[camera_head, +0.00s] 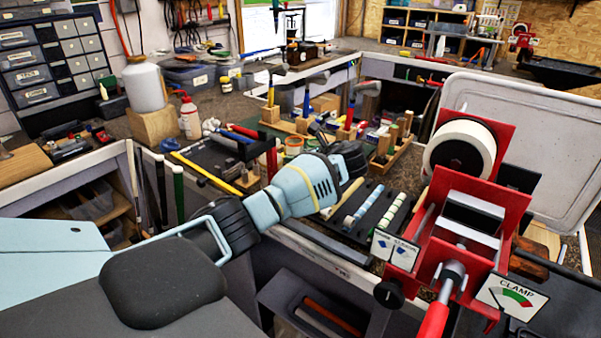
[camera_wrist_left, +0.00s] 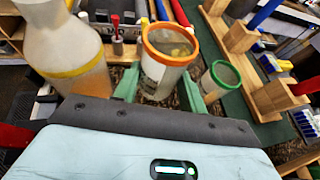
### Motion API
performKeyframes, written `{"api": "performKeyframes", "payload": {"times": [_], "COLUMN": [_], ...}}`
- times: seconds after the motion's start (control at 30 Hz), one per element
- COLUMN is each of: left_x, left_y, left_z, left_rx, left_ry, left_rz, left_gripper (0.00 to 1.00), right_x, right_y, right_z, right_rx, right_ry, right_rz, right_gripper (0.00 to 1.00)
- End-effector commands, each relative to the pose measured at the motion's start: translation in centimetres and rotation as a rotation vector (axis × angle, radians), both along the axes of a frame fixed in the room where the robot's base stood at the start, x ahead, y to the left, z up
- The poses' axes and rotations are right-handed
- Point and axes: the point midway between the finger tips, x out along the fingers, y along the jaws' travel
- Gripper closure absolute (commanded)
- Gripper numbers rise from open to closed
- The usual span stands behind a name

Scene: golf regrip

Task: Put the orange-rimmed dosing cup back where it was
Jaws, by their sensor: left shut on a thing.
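The orange-rimmed dosing cup (camera_wrist_left: 166,72) is upright in the left wrist view, clear-walled with a thick orange rim and something yellowish showing inside. My left gripper (camera_wrist_left: 158,90) is shut on it, with a green finger on each side of the cup. Its base is hidden, so I cannot tell whether it touches the surface below. In the head view my left gripper (camera_head: 345,160) reaches over the workbench; its fingertips and the held cup are hidden there. My right gripper is not in view.
A green-rimmed cup (camera_wrist_left: 222,75) stands close right of the held cup. A large pale bottle with a yellow band (camera_wrist_left: 62,45) is close on the left. Wooden blocks (camera_wrist_left: 240,38) line the right. The red clamp machine (camera_head: 470,200) stands right of my left arm.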

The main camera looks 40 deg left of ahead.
Motion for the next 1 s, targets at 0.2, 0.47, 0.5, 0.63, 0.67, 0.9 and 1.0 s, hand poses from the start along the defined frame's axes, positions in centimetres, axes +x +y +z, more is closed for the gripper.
{"api": "performKeyframes", "payload": {"times": [0.2,0.47,0.5,0.63,0.67,0.9,1.0], "left_x": [0.0,0.0,0.0,0.0,0.0,0.0,0.0], "left_y": [0.0,0.0,0.0,0.0,0.0,0.0,0.0], "left_z": [-2.1,-5.0,-4.9,-4.8,-4.8,-5.1,-5.1], "left_rx": [0.001,0.000,0.000,0.000,0.000,0.000,0.000], "left_ry": [0.004,0.001,0.000,-0.001,-0.001,-0.001,-0.001], "left_rz": [0.000,0.001,0.000,-0.001,-0.001,-0.001,-0.001], "left_gripper": [0.81,0.81,0.81,0.81,0.81,0.47,0.37], "right_x": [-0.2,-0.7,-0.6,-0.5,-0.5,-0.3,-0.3], "right_y": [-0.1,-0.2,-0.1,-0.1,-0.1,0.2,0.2], "right_z": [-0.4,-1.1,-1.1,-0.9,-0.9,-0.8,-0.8], "right_rx": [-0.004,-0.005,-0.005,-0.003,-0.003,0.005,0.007], "right_ry": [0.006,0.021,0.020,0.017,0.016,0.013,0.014], "right_rz": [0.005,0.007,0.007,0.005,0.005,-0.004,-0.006], "right_gripper": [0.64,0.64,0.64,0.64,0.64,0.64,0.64]}}
